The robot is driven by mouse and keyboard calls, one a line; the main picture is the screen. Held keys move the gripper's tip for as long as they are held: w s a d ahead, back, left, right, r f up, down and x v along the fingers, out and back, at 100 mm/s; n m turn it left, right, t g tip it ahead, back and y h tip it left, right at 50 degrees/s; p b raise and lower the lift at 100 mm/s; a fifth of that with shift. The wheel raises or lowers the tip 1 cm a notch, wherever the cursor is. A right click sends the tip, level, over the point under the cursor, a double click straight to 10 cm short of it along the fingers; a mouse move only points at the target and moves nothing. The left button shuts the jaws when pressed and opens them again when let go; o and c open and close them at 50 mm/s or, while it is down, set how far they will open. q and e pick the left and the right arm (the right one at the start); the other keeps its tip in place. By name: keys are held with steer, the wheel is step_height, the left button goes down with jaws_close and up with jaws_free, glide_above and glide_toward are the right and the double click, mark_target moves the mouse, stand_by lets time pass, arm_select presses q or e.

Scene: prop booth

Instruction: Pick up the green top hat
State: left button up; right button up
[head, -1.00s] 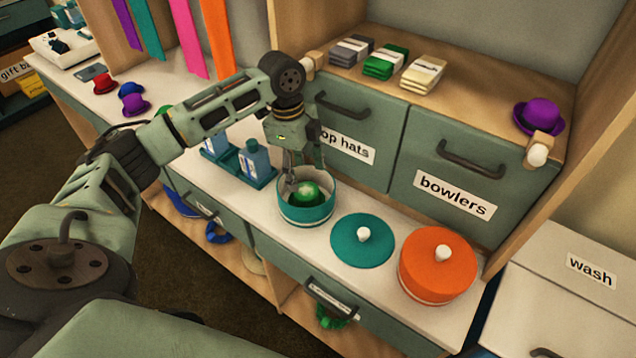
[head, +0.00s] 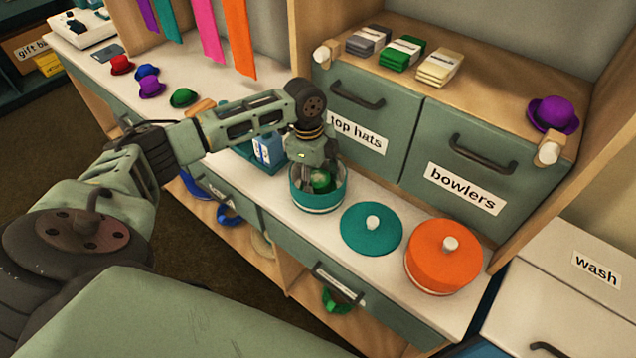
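A green hat (head: 322,182) sits inside an open round teal box (head: 318,204) with a white band on the counter. Only part of the hat shows above the rim, so its full shape is hidden. My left gripper (head: 318,176) points down into the box, its fingers at the hat. The fingers are small and partly hidden, so I cannot tell whether they are closed on it. My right gripper is not in view.
A teal lid (head: 372,232) and an orange round box (head: 444,258) stand to the right. A blue-and-white item (head: 268,150) sits close behind the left wrist. Several small hats, including a green bowler (head: 184,97), lie farther left. Closed drawers (head: 366,130) rise behind.

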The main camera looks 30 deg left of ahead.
arm_select(q)
steer(key=c, duration=0.5)
